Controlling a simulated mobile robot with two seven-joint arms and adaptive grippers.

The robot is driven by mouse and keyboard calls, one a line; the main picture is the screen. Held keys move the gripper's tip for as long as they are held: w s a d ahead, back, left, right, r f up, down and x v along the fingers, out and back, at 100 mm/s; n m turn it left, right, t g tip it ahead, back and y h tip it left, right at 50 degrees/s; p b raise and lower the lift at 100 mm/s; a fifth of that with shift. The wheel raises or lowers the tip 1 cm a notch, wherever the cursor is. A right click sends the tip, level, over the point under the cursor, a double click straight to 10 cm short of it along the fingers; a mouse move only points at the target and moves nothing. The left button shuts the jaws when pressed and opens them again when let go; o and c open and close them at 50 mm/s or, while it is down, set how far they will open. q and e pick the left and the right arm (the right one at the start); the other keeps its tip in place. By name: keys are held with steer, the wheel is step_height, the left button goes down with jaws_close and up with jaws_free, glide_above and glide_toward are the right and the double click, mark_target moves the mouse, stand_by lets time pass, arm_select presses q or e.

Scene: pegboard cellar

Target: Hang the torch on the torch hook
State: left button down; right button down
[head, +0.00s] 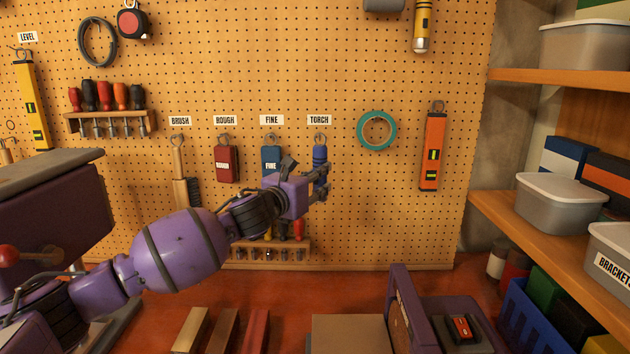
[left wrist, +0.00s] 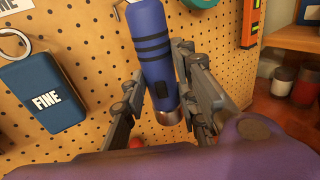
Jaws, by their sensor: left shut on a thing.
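The torch (head: 320,156) is blue with dark bands and hangs upright in front of the pegboard, below the TORCH label (head: 319,119). The torch hook (head: 319,138) is at its top end. I cannot tell whether the torch's loop is on the hook. My left gripper (head: 322,183) is shut on the lower part of the torch. In the left wrist view the torch (left wrist: 152,45) stands between the two fingers, its silver end pointing down, and its top is cut off by the frame. My right gripper is not in view.
A blue FINE block (head: 271,160), a red ROUGH block (head: 227,164) and a brush (head: 180,170) hang to the left. A teal tape ring (head: 360,131) and an orange level (head: 432,150) hang to the right. A screwdriver rack (head: 250,246) sits below the gripper.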

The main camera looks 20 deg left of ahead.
arm_select(q)
steer(key=w+a+f, duration=0.1)
steer(key=w, duration=0.5)
steer(key=shift+w+a, duration=0.15)
steer(key=shift+a, duration=0.25)
stand_by(0.4)
stand_by(0.4)
steer(key=c, duration=1.3)
jaws_free()
steer(key=shift+f, duration=0.1)
